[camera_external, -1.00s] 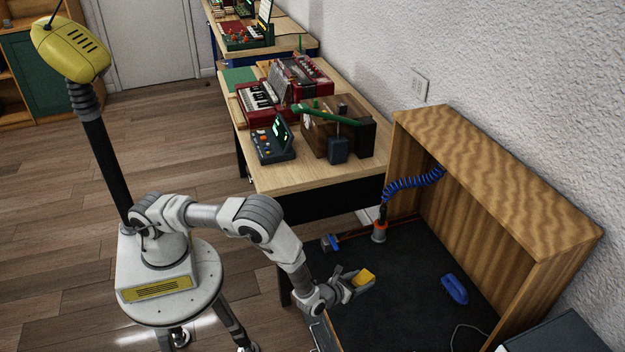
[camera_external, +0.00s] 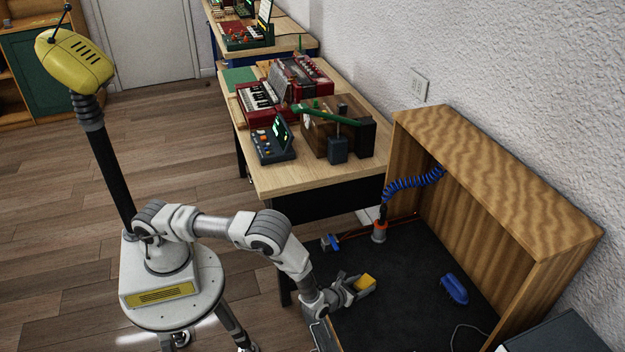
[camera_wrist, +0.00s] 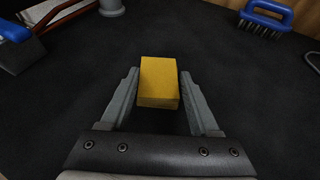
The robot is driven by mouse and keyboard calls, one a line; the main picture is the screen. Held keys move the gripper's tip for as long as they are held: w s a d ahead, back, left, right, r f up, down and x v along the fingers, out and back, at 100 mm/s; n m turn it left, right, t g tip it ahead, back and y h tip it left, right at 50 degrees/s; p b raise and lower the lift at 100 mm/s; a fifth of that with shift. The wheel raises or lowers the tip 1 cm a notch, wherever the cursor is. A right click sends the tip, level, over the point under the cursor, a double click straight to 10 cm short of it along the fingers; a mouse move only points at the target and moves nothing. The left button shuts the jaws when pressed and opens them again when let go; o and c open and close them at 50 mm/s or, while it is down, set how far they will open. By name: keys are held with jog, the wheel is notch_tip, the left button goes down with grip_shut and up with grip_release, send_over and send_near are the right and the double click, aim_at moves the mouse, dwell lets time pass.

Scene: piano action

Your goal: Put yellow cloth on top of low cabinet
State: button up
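The yellow cloth (camera_external: 367,281) looks like a small thick yellow block. It also shows in the wrist view (camera_wrist: 159,82), between my two fingertips, which appear to press its sides. My gripper (camera_external: 359,284) is shut on it, low over the dark bench top (camera_external: 410,310); I cannot tell if the cloth touches the bench. Which thing is the low cabinet is unclear: an open-fronted wooden cabinet (camera_external: 490,175) stands at the back of the bench, and a wooden cabinet with a green door (camera_external: 42,75) stands at the far left.
A blue brush (camera_external: 454,289) lies on the bench right of my gripper. A blue-handled tool (camera_external: 331,243) and a grey stand (camera_external: 379,232) with a coiled blue cable are behind it. A wooden table (camera_external: 285,180) holds keyboards and boxes. The wooden cabinet's top is bare.

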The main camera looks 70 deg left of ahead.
jog(key=o, duration=0.4)
jog(key=shift+o, duration=0.2)
jog(key=shift+r, duration=0.15)
jog(key=shift+s+d+r+p, duration=0.15)
jog(key=shift+s+r+p, duration=0.05)
jog(key=shift+p, duration=0.2)
jog(key=p+v, duration=0.2)
jog(key=v, duration=0.9)
jog(key=shift+s+d+p, duration=0.1)
jog(key=shift+s+p, duration=0.15)
jog(key=shift+p, duration=0.15)
